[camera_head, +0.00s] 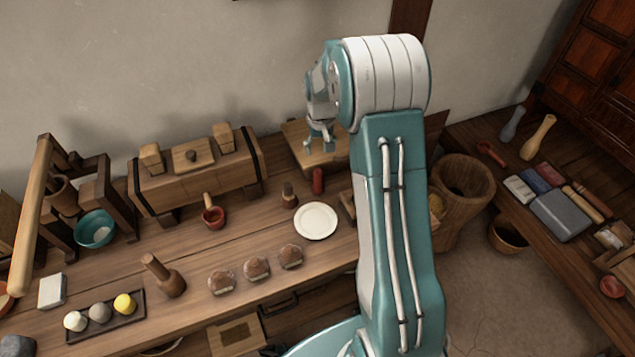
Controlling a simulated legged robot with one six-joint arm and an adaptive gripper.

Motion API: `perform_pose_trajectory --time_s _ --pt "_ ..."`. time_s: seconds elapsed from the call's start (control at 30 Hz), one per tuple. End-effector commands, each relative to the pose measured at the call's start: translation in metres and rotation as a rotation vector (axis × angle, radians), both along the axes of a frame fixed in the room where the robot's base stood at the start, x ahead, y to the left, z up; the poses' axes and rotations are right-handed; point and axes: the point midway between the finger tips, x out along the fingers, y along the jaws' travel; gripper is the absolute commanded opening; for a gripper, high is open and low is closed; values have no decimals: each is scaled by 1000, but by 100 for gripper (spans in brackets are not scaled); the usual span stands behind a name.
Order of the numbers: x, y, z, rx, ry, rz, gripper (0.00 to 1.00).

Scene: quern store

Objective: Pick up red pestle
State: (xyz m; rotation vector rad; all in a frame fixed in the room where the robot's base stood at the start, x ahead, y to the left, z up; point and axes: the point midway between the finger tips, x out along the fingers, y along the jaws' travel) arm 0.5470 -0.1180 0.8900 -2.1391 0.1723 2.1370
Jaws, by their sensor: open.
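A small red upright cylinder (318,181), which looks like the red pestle, stands on the wooden bench just behind the white plate (316,221). My gripper (319,146) is open and points down, beyond the red cylinder and in front of a wooden board or box (298,134) at the back of the bench. In the picture the fingertips are above the red cylinder and apart from it. Nothing shows between the fingers. My arm hides part of the bench to the right.
A dark wooden pestle-like piece (288,196) stands left of the red cylinder. Several round brown pieces (256,269) line the front. A large wooden mortar (462,200) stands right of my arm.

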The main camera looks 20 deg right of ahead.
Motion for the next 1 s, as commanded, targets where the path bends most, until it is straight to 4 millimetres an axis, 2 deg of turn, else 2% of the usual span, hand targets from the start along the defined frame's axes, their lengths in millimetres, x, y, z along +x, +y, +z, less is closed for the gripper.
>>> perform_pose_trajectory --time_s 0.3,0.57,0.83,1.0 --pt "1 0 -46 1 6 0 78" --pt "1 2 -65 1 4 0 78" --pt "3 7 -104 1 5 1 78" --pt "3 7 -110 0 2 0 78"
